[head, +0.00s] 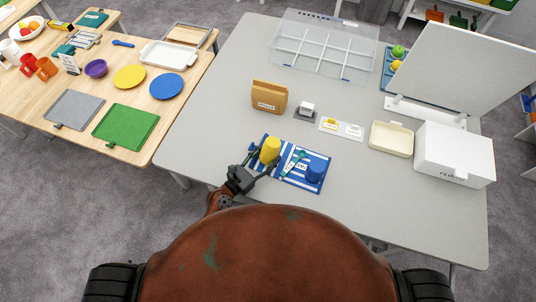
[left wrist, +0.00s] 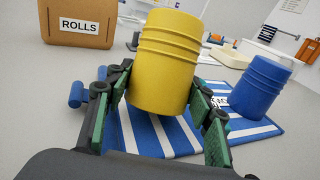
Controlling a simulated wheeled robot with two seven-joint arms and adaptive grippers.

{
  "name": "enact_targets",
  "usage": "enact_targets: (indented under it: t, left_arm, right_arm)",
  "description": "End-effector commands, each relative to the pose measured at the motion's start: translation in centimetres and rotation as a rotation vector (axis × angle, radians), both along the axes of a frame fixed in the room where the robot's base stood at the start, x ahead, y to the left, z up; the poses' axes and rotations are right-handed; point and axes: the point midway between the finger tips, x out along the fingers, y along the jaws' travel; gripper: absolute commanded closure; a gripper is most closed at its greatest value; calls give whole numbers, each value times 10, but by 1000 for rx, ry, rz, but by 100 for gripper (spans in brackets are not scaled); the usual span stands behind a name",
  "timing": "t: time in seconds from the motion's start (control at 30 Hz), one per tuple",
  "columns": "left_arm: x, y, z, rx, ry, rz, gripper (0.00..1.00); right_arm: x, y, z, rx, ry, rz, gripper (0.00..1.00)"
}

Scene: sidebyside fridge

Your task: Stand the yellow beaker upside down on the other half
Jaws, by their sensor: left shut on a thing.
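The yellow beaker (head: 270,149) is over the left half of a blue-and-white striped mat (head: 315,189). My left gripper (head: 262,163) is shut on it. In the left wrist view the yellow beaker (left wrist: 165,60) sits between the green-padded fingers (left wrist: 160,108), leaning slightly. I cannot tell whether it touches the mat or which end its mouth is. A blue beaker (head: 315,172) stands on the mat's right half; it also shows in the left wrist view (left wrist: 258,88). My right gripper is not in view.
A teal utensil (head: 293,162) lies near the mat's middle. Behind the mat are a tan ROLLS holder (head: 269,98), a small grey stand (head: 305,111) and a label card (head: 341,128). A cream tray (head: 391,139) and white box (head: 454,153) stand to the right.

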Motion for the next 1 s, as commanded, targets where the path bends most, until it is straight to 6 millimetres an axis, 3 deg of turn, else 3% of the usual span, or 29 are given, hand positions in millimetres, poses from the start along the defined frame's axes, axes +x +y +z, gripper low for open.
enact_targets:
  t: [0.37,0.4,0.67,1.0]
  left_arm:
    - [0,0,-8,-1,1,0,95]
    - [0,0,-7,-1,1,0,49]
    - [0,0,-7,-1,1,0,31]
    - [-3,3,-7,0,1,0,31]
  right_arm:
    - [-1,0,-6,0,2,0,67]
    - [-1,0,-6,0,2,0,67]
    - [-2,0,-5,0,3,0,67]
    - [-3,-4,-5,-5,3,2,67]
